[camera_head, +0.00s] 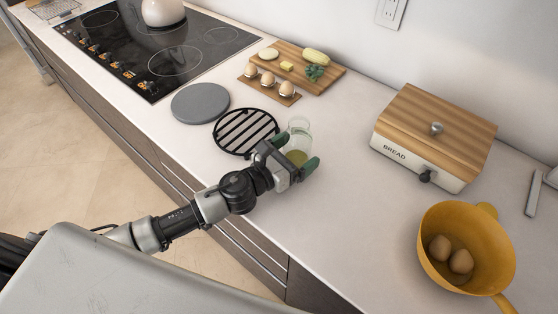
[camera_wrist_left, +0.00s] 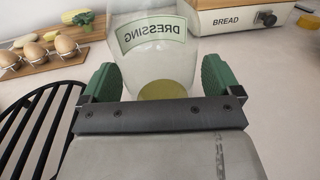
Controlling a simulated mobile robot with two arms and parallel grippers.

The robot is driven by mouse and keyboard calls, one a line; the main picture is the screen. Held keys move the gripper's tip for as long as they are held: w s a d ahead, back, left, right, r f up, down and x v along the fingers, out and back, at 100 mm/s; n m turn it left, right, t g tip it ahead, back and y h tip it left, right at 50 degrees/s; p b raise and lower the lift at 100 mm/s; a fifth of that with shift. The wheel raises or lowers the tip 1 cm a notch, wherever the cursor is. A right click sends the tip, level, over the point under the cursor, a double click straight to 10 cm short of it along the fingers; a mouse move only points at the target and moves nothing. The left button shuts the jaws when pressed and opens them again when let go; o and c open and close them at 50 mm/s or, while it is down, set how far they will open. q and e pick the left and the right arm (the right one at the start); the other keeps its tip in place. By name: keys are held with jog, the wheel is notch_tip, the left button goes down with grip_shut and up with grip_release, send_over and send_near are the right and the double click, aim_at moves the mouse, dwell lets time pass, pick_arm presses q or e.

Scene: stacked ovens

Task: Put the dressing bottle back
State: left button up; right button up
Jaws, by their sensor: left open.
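The dressing bottle (camera_head: 297,143) is clear glass with a little yellow-green liquid at the bottom. It stands upright on the counter beside the black slatted trivet. In the left wrist view the bottle (camera_wrist_left: 155,50) shows its DRESSING label, and its top is cut off by the frame. My left gripper (camera_head: 297,150) is open, with its green fingers on either side of the bottle. In the left wrist view the bottle sits between the fingers, with a gap on the right side. My right gripper is not in view.
The black trivet (camera_head: 246,132) and a grey round plate (camera_head: 200,103) lie left of the bottle. An egg holder (camera_head: 269,88) and a cutting board (camera_head: 328,76) are behind. A bread box (camera_head: 433,137) and a yellow colander (camera_head: 466,215) stand right. Counter between bottle and colander is clear.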

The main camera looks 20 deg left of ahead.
pick_arm(q)
jog(key=b+v, duration=0.1)
jog(key=v, duration=0.2)
jog(key=b+v, duration=0.1)
jog(key=v, duration=0.2)
jog(key=b+v, duration=0.1)
jog(key=v, duration=0.3)
jog(key=shift+f, duration=0.3)
jog(key=shift+b+v, duration=0.35)
jog(key=shift+v, duration=0.5)
jog(key=shift+s+a+r, duration=0.1)
jog(key=shift+r, duration=0.1)
